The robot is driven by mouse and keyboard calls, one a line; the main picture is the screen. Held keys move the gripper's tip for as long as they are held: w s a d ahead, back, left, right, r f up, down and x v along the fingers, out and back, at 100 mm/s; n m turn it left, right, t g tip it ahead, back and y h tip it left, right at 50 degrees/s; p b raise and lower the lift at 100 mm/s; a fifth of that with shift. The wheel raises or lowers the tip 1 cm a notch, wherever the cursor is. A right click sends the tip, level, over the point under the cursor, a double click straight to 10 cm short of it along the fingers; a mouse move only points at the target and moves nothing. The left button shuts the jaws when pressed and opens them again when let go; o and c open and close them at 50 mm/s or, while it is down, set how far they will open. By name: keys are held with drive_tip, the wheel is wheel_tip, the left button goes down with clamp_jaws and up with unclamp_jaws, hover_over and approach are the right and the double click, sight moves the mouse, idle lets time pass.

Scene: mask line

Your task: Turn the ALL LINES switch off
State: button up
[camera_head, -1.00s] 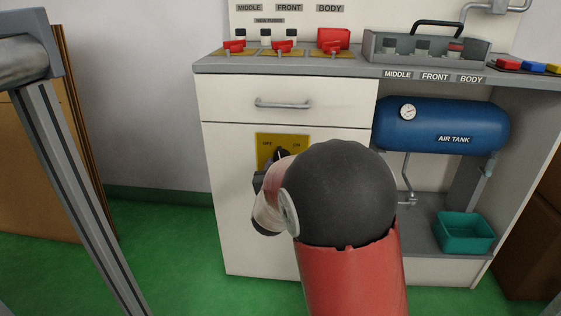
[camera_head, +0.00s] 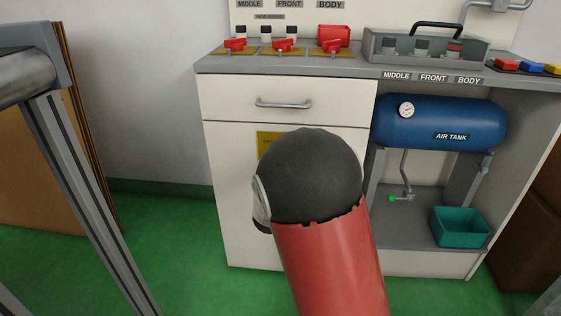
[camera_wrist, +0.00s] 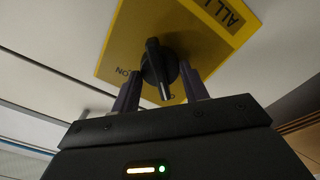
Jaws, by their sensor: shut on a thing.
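The ALL LINES switch is a black rotary knob (camera_wrist: 156,62) on a yellow plate (camera_wrist: 122,55). In the wrist view the plate is tilted, with "ALL L" and an upside-down "ON" readable; OFF is out of sight. My gripper (camera_wrist: 162,84) is shut on the knob, one dark purple finger on each side of it. The knob's ridge runs nearly up and down in that view; I cannot tell which mark it points to. In the head view only the plate's upper left corner (camera_head: 268,141) shows; my red and black arm hides the knob and gripper.
The plate is on a white cabinet (camera_head: 235,190) below a drawer handle (camera_head: 284,104). Right of it are a blue air tank (camera_head: 450,124) and a teal bin (camera_head: 460,227). Red-handled switches (camera_head: 283,45) stand on the counter. A grey post (camera_head: 85,190) stands at left.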

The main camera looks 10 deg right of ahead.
idle(0.4)
drive_tip(key=o, duration=1)
drive_tip(key=v, duration=0.8)
